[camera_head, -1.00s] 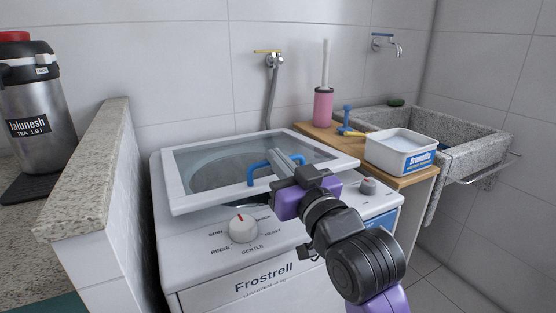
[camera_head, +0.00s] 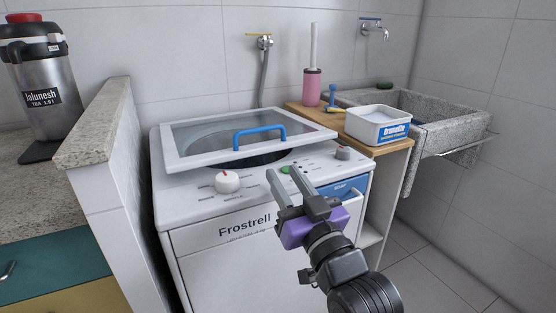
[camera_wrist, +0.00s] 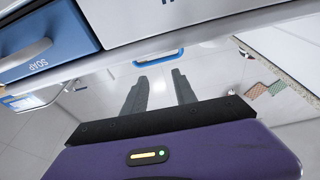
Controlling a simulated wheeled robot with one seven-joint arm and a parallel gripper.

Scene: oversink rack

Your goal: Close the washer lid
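The white-framed glass washer lid (camera_head: 200,151) is slightly raised at its front, with a dark gap beneath it over the tub. Its blue handle (camera_head: 259,136) stands on the lid's front part, and a blue handle also shows in the wrist view (camera_wrist: 158,58). My gripper (camera_head: 286,178) is in front of the washer's control panel, lower than the lid and apart from the handle. Its two fingers are spread with nothing between them; they also show in the wrist view (camera_wrist: 160,92).
The white washer (camera_head: 215,250) has a knob (camera_head: 227,181) and a blue soap drawer (camera_wrist: 40,35). A wooden counter to the right holds a white tub (camera_head: 377,124) and a pink brush holder (camera_head: 312,88). A stone-topped wall (camera_head: 98,125) borders the left.

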